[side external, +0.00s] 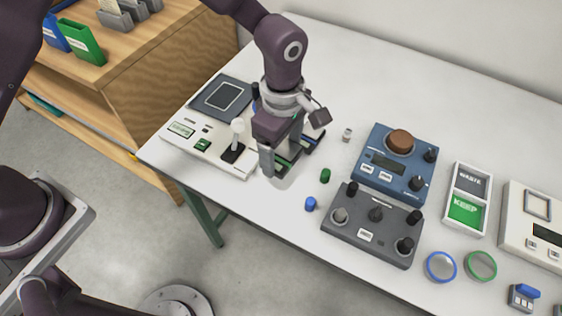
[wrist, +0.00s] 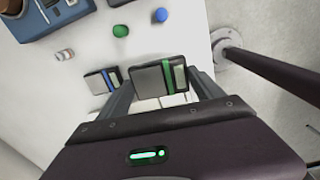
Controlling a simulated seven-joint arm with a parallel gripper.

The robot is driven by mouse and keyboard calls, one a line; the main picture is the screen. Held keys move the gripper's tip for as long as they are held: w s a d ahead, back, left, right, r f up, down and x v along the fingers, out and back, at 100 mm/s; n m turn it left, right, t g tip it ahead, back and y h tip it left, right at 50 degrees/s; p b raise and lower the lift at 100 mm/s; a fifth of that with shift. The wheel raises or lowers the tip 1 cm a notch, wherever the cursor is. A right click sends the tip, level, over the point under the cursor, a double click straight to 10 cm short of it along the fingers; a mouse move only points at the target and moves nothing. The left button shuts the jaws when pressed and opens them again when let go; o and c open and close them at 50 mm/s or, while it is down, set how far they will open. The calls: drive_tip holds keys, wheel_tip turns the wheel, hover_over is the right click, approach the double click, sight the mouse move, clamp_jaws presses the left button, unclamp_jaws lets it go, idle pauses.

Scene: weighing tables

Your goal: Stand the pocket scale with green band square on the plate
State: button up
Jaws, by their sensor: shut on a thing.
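The pocket scale with green band (wrist: 150,82) is a small dark-edged box with a grey face. It sits between the fingers of my gripper (wrist: 163,90) in the wrist view, and the gripper is shut on it. In the side view my gripper (side external: 281,160) is low over the left part of the white table and partly hides this scale (side external: 286,157). I cannot tell whether the scale touches the table. A dark grey plate (side external: 208,108) with a pale outlined rectangle lies behind and left of my gripper.
A similar scale with a blue band (wrist: 98,83) lies close beside. A cream panel with a joystick (side external: 205,143) is left of my gripper. Green (side external: 325,176) and blue (side external: 310,204) pegs, a blue scale (side external: 377,185) and a grey knobbed box (side external: 345,228) are to the right.

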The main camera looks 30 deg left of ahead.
wheel_tip(320, 180, up, 10)
drive_tip(key=n, duration=0.1)
hover_over(224, 96)
wheel_tip(224, 96, down, 14)
drive_tip(key=shift+f, duration=0.45)
drive_tip(key=o, duration=1.5)
drive_tip(key=shift+f, duration=0.1)
drive_tip(key=shift+o, duration=0.2)
